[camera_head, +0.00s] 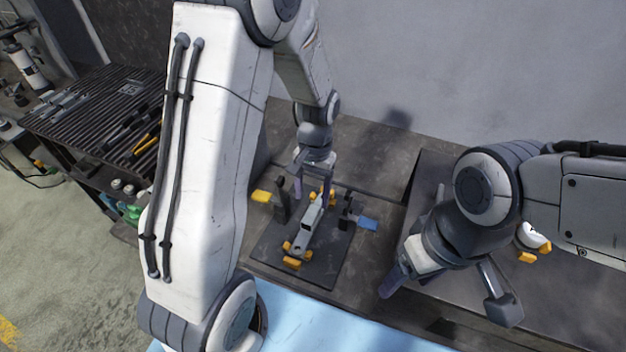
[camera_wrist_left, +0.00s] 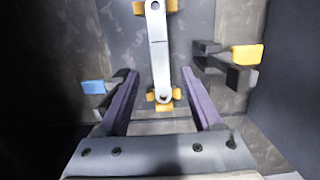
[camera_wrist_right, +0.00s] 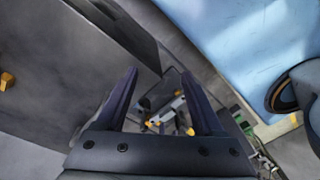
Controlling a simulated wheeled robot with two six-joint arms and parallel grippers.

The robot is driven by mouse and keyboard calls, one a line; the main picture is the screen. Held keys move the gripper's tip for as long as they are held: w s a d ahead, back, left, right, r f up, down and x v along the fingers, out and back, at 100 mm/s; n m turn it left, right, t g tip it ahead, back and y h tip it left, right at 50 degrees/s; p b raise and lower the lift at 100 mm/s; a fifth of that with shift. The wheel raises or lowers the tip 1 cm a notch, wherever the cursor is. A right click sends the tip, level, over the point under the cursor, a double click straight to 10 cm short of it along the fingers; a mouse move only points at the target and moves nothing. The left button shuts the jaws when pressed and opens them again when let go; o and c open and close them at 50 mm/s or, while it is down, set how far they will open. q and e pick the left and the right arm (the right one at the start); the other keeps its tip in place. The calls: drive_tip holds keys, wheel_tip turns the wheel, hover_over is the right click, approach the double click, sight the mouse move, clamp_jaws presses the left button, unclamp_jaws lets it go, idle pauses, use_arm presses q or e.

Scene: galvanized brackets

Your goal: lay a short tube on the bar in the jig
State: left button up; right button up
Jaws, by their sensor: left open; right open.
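The jig (camera_head: 272,250) is a dark plate with yellow end supports. A light grey bar (camera_head: 300,244) with holed ends lies along it; the left wrist view shows it too (camera_wrist_left: 156,24). A raised box-like grey piece (camera_head: 312,213), apparently the short tube, lies along the bar's far half. In the left wrist view its edge appears as a seam across the bar. My left gripper (camera_head: 313,192) is open over the bar's far end, its fingers apart on either side. My right gripper (camera_head: 398,272) is open and empty, right of the jig.
A black clamp with a yellow handle (camera_head: 261,196) stands left of the bar, one with a blue handle (camera_head: 367,223) right. A slatted rack (camera_head: 100,105) with tools is at far left. A light blue surface (camera_head: 340,325) lies in front. A grey wall stands behind.

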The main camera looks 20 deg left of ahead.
use_arm(q)
wheel_tip(320, 180, up, 5)
drive_tip(key=s+d+r+m, duration=0.3)
drive_tip(key=s+d+r, duration=0.2)
drive_tip(key=s+d, duration=0.3)
drive_tip(key=s+d+r+m+t+h, duration=0.1)
drive_tip(key=s+d+m, duration=0.3)
drive_tip(key=s, duration=0.7)
drive_tip(key=shift+d+r, duration=0.2)
drive_tip(key=shift+r, duration=0.3)
